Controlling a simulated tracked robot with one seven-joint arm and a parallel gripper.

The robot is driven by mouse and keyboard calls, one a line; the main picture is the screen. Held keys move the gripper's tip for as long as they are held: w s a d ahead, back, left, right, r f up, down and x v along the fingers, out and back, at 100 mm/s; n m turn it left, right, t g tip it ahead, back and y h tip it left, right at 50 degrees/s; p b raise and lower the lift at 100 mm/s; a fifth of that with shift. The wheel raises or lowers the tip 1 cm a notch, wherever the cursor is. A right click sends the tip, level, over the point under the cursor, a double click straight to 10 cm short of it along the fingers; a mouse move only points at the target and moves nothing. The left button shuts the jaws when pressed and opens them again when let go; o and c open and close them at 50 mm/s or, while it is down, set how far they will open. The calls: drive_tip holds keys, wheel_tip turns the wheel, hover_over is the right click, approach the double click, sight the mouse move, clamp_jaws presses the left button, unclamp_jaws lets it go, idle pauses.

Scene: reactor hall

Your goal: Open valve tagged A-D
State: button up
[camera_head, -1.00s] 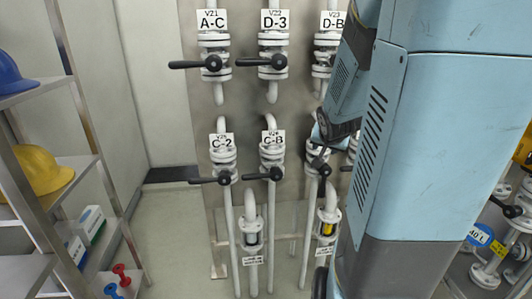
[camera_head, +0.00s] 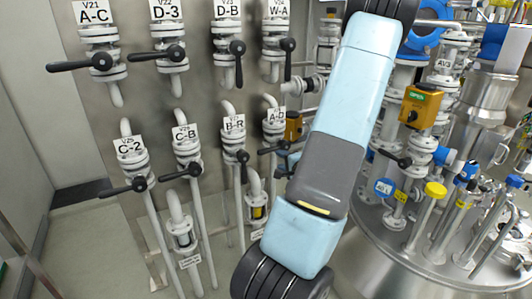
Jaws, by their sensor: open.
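The valve tagged A-D (camera_head: 275,129) is in the lower row of the grey panel, at the right end, just left of my arm. My light-blue and grey arm crosses the middle of the view in front of the pipes just right of this valve. Small dark parts below the lever are too unclear to name. I cannot make out my gripper; it seems hidden behind the arm.
Left of it is the B-R valve (camera_head: 235,146), its lever down. The C-B valve (camera_head: 187,152) and C-2 valve (camera_head: 132,163) have levers to the left. The upper row includes W-A (camera_head: 277,38). A steel vessel (camera_head: 375,250) with pipes stands right.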

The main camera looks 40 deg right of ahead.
sight(267, 152)
drive_tip(key=shift+m, duration=0.3)
drive_tip(key=x, duration=1.3)
drive_tip(key=shift+w+d, duration=0.15)
drive_tip(key=shift+d, duration=0.15)
clamp_jaws()
